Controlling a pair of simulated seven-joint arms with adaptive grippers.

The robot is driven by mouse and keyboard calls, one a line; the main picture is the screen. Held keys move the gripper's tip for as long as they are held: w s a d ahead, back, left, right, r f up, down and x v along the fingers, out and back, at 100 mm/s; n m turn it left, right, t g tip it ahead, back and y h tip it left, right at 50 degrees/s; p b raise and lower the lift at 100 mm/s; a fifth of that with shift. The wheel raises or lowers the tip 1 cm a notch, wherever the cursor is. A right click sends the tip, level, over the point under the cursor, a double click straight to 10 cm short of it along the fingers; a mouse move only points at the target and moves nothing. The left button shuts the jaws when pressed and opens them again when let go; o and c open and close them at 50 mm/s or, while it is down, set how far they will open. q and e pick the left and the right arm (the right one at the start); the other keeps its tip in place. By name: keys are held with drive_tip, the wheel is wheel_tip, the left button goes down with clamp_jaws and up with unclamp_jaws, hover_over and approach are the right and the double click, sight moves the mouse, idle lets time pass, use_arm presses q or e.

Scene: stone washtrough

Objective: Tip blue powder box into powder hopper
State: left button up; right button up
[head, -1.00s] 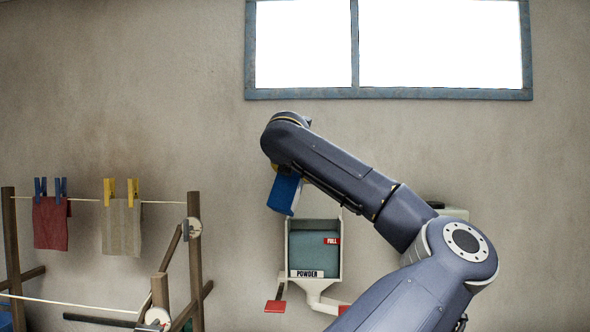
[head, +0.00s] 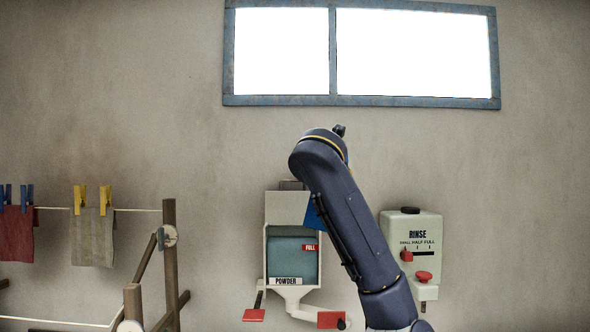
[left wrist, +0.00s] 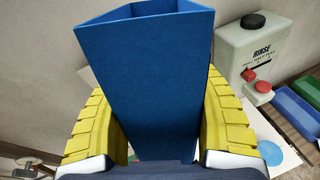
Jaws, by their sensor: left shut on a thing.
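The blue powder box (head: 314,214) shows only in part in the head view, at the upper right of the powder hopper, with my left arm in front of it. In the left wrist view the blue box (left wrist: 145,85) fills the middle, its open top at the upper edge. My left gripper (left wrist: 157,118) is shut on it, a yellow finger on each side. The powder hopper (head: 267,255) is on the wall, with a POWDER label, a teal-filled window and a red FULL mark. My right gripper is in neither view.
A white RINSE dispenser (head: 425,230) with red controls hangs right of the hopper; it also shows in the left wrist view (left wrist: 245,45). Red paddles (head: 254,315) sit below the hopper. A wooden drying rack (head: 170,260) with pegged cloths stands at left.

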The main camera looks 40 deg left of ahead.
use_arm(q)
drive_tip(key=w+d+f+m+t+h, duration=0.1)
drive_tip(key=w+d+f+m+h, duration=0.2)
drive_tip(key=d+f, duration=0.85)
drive_tip(key=w+d+f+m+t+h, duration=0.1)
drive_tip(key=w+d+f+m+h, duration=0.15)
drive_tip(key=d+f, duration=0.9)
drive_tip(key=s+a+r+n+g+y, duration=0.25)
drive_tip(key=a+r+n+y, duration=0.25)
drive_tip(key=a+r, duration=1.45)
drive_tip(key=s+a+r+n+y, duration=0.1)
drive_tip(key=s+a+r, duration=0.2)
drive_tip(key=a, duration=0.2)
drive_tip(key=s+a+r+n+y, duration=0.1)
drive_tip(key=s+a+r, duration=0.15)
drive_tip(key=a, duration=0.35)
drive_tip(key=s+a+f+n+y, duration=0.1)
drive_tip(key=a+f+n+y, duration=0.1)
drive_tip(key=a, duration=0.6)
drive_tip(key=shift+s+a+f+n+t, duration=0.15)
drive_tip(key=shift+s+f+n+t, duration=0.2)
drive_tip(key=shift+s+t, duration=0.1)
